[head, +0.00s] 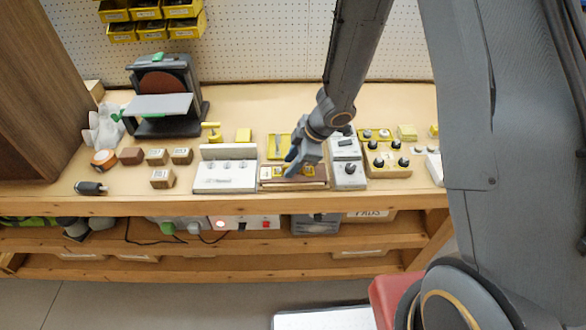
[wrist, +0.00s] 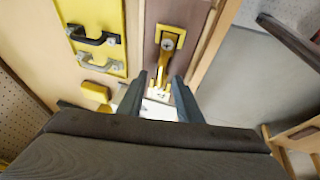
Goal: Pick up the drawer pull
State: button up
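A yellow board (wrist: 115,72) in the wrist view carries two bow-shaped pulls, a black one (wrist: 95,36) and a silver one (wrist: 99,63). The same yellow board (head: 272,153) shows in the head view behind a brown board, where the pulls are too small to tell apart. My gripper (wrist: 162,78) is open over the brown board (wrist: 184,10), to the right of both pulls in the wrist view. A brass-coloured fitting (wrist: 164,66) below a yellow plate shows between its fingertips; contact cannot be told. In the head view my gripper (head: 291,171) partly hides these boards.
A white panel with knobs (head: 225,180) stands left of the brown board. A grey switch box (head: 347,172) and a yellow knob board (head: 386,167) stand close on the right. A sander (head: 160,100) and small wooden blocks (head: 162,178) are farther left. The bench's front edge is near.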

grip_shut()
